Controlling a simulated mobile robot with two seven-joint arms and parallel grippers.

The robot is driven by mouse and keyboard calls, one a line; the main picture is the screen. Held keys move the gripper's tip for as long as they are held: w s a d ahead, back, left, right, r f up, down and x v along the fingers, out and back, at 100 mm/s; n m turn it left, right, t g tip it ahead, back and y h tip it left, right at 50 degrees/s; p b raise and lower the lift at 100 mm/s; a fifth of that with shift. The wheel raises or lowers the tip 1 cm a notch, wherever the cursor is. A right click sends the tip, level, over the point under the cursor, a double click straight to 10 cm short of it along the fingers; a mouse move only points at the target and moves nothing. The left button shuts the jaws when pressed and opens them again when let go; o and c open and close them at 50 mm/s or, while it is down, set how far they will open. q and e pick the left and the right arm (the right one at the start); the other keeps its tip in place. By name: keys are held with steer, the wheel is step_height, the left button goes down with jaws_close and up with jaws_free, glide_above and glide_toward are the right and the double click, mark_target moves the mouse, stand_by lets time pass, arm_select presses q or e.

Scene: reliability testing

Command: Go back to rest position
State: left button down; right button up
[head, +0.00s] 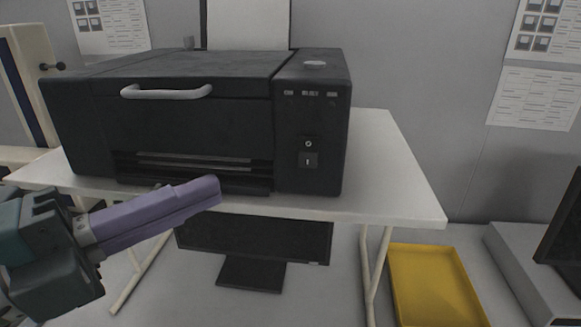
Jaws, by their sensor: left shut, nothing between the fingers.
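My left gripper (207,190) comes in from the lower left, with its purple fingers pressed together and nothing between them. It points right and slightly up, in front of the lower front of a black printer-like machine (190,125). In the picture its fingertips overlap the machine's lower edge and the table's front edge; I cannot tell if they touch. The machine has a light grey handle (166,92) on its front and a panel with switches (309,152) at its right. My right gripper is not in view.
The machine stands on a white table (392,180) with bare room at its right. Below are a black monitor (255,240) and a yellow tray (432,285). A grey box (520,270) and a dark screen (566,235) are at the right edge. Papers (533,98) hang on the wall.

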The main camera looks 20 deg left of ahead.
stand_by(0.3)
arm_select(q)
steer(key=w+a+f+n+g+y, duration=0.15)
steer(key=a+f+n+y, duration=0.4)
steer(key=n+y, duration=0.65)
steer(key=s+d+f+n+g+h, duration=0.2)
steer(key=s+d+f+n+g, duration=0.1)
steer(key=s+n+g, duration=0.25)
steer(key=s+d+f+n+g+h, duration=0.1)
steer(key=s+d+f+n+g, duration=0.1)
steer(key=s+f+n+g, duration=0.4)
step_height(320, 180, up, 25)
steer(key=s+m+p, duration=0.1)
steer(key=s+p, duration=0.1)
steer(key=p, duration=2)
steer(key=shift+s+d+f+t+p, duration=0.15)
steer(key=shift+s+d+t+p, duration=0.05)
steer(key=shift+d+t+p, duration=0.2)
